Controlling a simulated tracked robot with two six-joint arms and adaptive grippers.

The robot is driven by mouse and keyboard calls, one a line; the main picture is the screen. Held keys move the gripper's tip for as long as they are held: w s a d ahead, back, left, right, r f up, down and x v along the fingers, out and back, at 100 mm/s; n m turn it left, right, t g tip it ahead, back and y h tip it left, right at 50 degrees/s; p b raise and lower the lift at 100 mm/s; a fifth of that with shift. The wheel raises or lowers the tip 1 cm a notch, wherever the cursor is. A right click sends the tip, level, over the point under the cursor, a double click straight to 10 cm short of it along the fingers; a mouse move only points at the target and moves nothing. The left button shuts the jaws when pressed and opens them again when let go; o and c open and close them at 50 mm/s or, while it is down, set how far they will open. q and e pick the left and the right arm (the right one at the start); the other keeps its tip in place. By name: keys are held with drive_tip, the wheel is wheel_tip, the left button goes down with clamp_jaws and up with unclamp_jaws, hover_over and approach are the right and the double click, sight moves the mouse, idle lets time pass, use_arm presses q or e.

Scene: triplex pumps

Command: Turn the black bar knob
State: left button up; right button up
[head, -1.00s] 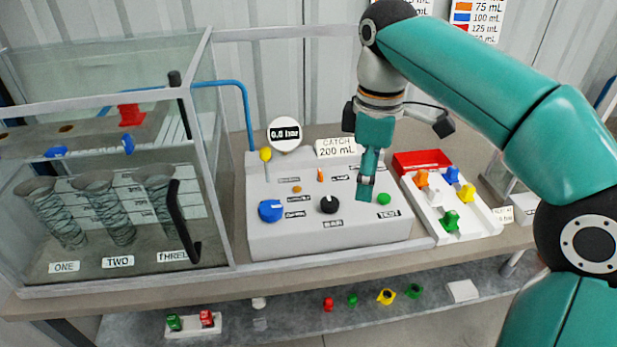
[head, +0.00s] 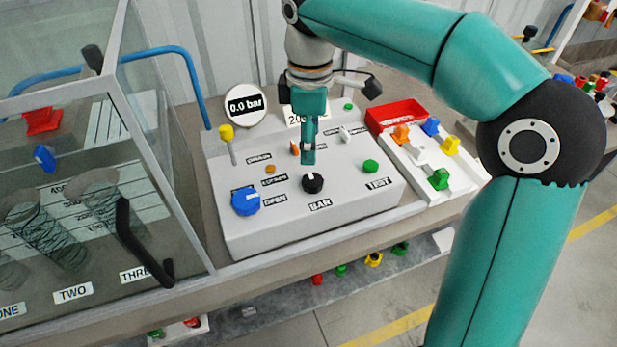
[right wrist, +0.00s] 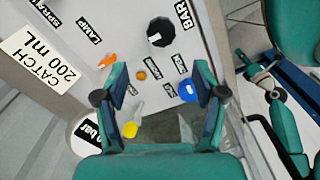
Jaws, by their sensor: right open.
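The black bar knob (head: 313,184) sits on the sloped grey control panel (head: 270,227), above the BAR label. It also shows in the right wrist view (right wrist: 161,31), beyond the fingertips, with a light mark on its face. My right gripper (head: 308,158) points down just above and behind the knob in the head view. In the right wrist view its two fingers (right wrist: 162,82) are spread apart with nothing between them, and the knob lies ahead of them, apart from both. My left gripper is in neither view.
A blue knob (head: 245,202), a green button (head: 370,166), an orange switch (head: 294,148) and a yellow-tipped lever (head: 227,133) stand around the knob. A glass tank (head: 75,180) is at left. A white tray (head: 413,180) with coloured pieces is at right.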

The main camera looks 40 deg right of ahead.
sight(310, 179)
wheel_tip(310, 179, down, 10)
drive_tip(key=shift+s+r+b, duration=0.1)
drive_tip(key=shift+r+b, duration=0.05)
drive_tip(key=shift+b, duration=0.3)
drive_tip(key=c, duration=1.1)
drive_tip(key=shift+c, duration=0.2)
